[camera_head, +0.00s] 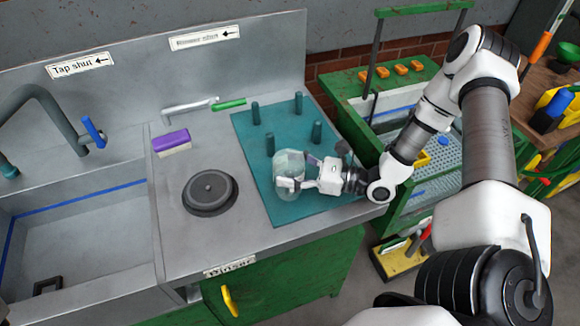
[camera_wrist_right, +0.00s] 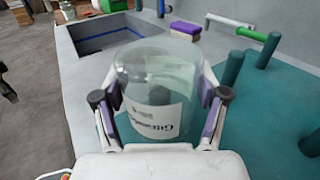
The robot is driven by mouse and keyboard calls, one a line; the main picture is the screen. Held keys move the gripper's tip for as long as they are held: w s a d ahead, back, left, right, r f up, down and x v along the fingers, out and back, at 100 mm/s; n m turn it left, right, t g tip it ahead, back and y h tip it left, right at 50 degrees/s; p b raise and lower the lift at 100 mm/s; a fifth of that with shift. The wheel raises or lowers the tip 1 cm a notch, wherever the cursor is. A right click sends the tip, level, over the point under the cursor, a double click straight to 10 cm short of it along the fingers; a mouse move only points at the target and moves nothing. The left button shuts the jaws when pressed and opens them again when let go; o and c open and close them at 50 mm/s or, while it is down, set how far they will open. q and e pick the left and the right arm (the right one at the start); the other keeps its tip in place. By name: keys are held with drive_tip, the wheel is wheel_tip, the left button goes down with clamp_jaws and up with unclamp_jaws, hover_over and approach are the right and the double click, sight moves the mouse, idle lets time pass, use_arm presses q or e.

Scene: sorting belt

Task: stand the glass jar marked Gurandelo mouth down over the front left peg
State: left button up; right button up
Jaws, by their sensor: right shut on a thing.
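The glass jar (camera_head: 287,163) is clear and held over the front part of the teal peg mat (camera_head: 262,190). In the right wrist view the jar (camera_wrist_right: 158,70) has a white label reading Gurandelo upside down, and its closed rounded end is up. My right gripper (camera_head: 300,182) is shut on the jar's sides; its two purple-padded fingers also show in the right wrist view (camera_wrist_right: 160,115). The front left peg (camera_head: 270,145) stands bare, just behind and left of the jar in the head view. The jar's height above the mat is hard to tell. My left gripper is out of view.
Three other pegs stand on the mat: back left (camera_head: 255,112), back right (camera_head: 298,103) and front right (camera_head: 316,132). A round black rinser (camera_head: 210,191) and a purple sponge (camera_head: 171,142) lie left of the mat. The sink (camera_head: 85,230) is farther left.

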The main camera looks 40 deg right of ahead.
drive_tip(key=shift+f, duration=0.2)
drive_tip(key=o, duration=1.3)
drive_tip(key=shift+o, duration=0.2)
drive_tip(key=shift+r, duration=0.1)
wheel_tip(320, 180, up, 10)
drive_tip(key=shift+f, duration=0.1)
